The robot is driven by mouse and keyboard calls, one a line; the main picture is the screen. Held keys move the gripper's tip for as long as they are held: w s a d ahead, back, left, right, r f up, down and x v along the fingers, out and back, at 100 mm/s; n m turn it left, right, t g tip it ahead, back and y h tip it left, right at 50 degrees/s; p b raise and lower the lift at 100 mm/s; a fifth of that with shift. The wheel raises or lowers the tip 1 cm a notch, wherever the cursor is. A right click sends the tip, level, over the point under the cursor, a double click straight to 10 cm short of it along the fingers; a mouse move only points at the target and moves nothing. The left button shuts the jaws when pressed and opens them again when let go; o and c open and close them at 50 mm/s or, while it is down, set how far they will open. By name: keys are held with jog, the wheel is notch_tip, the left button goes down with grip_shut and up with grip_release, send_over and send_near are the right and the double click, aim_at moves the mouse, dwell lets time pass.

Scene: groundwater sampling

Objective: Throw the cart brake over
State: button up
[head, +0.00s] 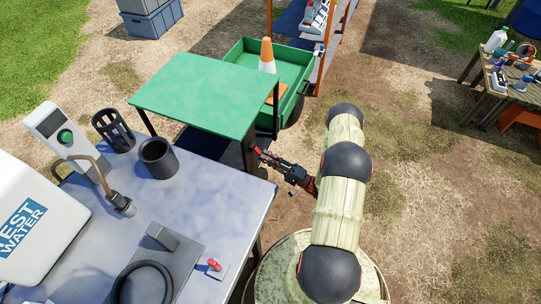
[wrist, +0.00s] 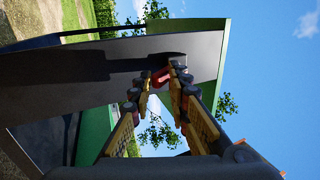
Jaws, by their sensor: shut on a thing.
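The green cart (head: 291,62) stands behind and to the right of a green-topped stand (head: 200,95); I cannot tell whether the two are joined. My gripper (head: 262,154) reaches left to a dark post below the top's right corner. In the wrist view my gripper (wrist: 162,74) has its yellow-and-black fingers closed on a small red piece (wrist: 160,77), which looks like the brake lever's grip. A dark lever or its shadow runs along the grey panel (wrist: 75,80) beside it. The rest of the brake is hidden by the fingers.
A grey worktable (head: 195,215) with a white water container (head: 35,225), a black cup (head: 158,158) and a small red switch (head: 214,265) is at the left. A traffic cone (head: 267,56) stands in the cart. Bare ground lies open to the right.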

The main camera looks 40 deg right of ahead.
jog(key=shift+o, duration=0.2)
jog(key=shift+w+a+f+y, duration=0.15)
jog(key=shift+w+f+y, duration=0.05)
jog(key=shift+w+y, duration=0.1)
jog(key=o, duration=0.7)
jog(key=shift+o, duration=0.2)
jog(key=shift+s, duration=0.1)
jog(key=v, duration=1.2)
jog(key=shift+a+f, duration=0.1)
jog(key=shift+m, duration=0.3)
